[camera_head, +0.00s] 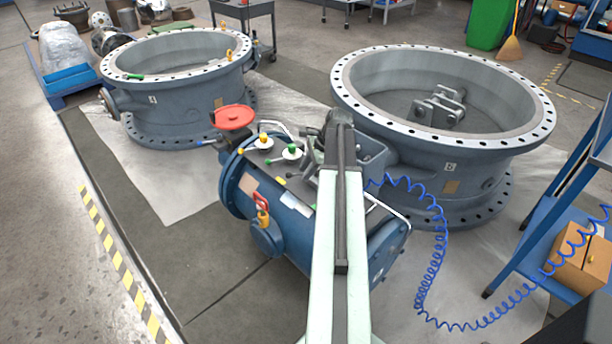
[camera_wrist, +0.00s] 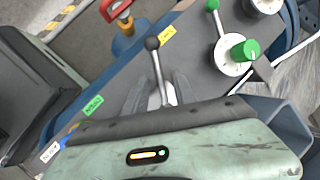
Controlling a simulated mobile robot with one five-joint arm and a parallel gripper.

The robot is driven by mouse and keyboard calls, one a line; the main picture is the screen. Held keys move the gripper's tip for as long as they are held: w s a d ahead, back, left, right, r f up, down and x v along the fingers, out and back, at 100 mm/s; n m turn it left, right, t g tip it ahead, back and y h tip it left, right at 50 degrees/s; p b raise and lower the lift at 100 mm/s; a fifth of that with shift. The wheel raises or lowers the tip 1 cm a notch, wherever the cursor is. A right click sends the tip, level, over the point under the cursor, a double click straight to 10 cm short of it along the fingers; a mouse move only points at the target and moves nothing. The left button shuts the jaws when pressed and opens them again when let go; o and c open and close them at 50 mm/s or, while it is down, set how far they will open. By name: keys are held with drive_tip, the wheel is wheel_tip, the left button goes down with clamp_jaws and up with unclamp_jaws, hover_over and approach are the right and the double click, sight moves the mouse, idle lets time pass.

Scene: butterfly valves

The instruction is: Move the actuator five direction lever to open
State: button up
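The blue actuator (camera_head: 300,225) is attached to the large valve body (camera_head: 450,167) marked with what looks like a 5. In the wrist view, a metal lever with a black ball knob (camera_wrist: 152,43) rises from the actuator's dark top plate. It leans toward a yellow label (camera_wrist: 167,36); a green label (camera_wrist: 93,105) lies on the other side. My gripper (camera_wrist: 160,90) has grey fingers that appear spread on either side of the lever's lower shaft, with no clear contact. The lever's base is hidden by my gripper.
A white disc with a green knob (camera_wrist: 243,50) and a green-tipped lever (camera_wrist: 212,5) stand right of the lever. A red padlock-like part (camera_wrist: 116,8) is at upper left. A blue coiled hose (camera_head: 440,260) hangs to the right. The floor at left is clear.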

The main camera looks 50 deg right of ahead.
clamp_jaws()
idle(1.4)
